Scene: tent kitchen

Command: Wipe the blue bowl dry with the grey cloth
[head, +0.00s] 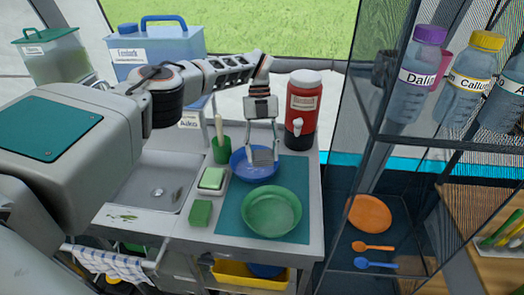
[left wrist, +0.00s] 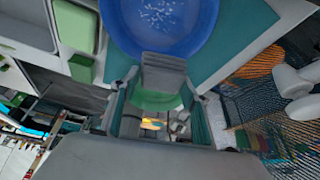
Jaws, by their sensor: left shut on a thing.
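The blue bowl (head: 240,168) stands on the teal mat, right of the sink. Pale droplets show inside it in the left wrist view (left wrist: 160,15). My left gripper (head: 262,148) reaches down over the bowl and is shut on the grey cloth (head: 264,157). The cloth also shows between the fingers in the left wrist view (left wrist: 163,75), overlapping the bowl's rim. I cannot tell whether it touches the bowl. The cloth and gripper hide part of the bowl. My right gripper is not in view.
A green dish (head: 271,211) lies in front of the bowl on the teal mat (head: 232,220). A green sponge (head: 201,212), a soap dish (head: 211,180) and a green brush cup (head: 221,150) stand left. A red dispenser (head: 303,105) stands behind right. Glass shelves (head: 385,135) bound the right.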

